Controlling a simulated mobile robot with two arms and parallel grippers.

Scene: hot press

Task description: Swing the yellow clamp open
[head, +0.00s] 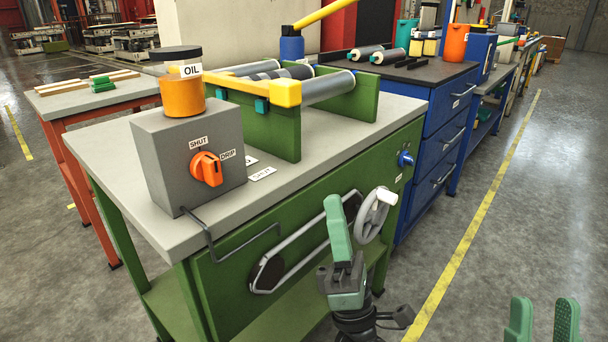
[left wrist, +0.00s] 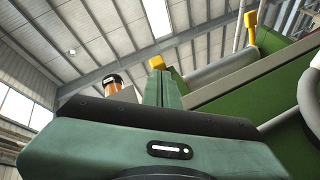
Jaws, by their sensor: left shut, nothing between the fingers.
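The yellow clamp (head: 286,93) lies over the rollers of the green roller stand on the bench. Its corner block faces me, and a yellow bar runs back to the left from it. My left gripper (head: 333,203) is shut and empty, fingers pointing up, in front of the bench beside the white handwheel. It is below and to the right of the clamp and apart from it. Its fingers also show in the left wrist view (left wrist: 163,82), with yellow parts (left wrist: 250,22) above the rollers beyond. My right gripper (head: 543,307) is open and empty at the lower right, over the floor.
A grey box with an orange knob (head: 207,169) and an orange oil jar (head: 182,97) stands left of the rollers. A white handwheel (head: 375,216) and a belt guard (head: 300,253) project from the bench front. The floor to the right is clear.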

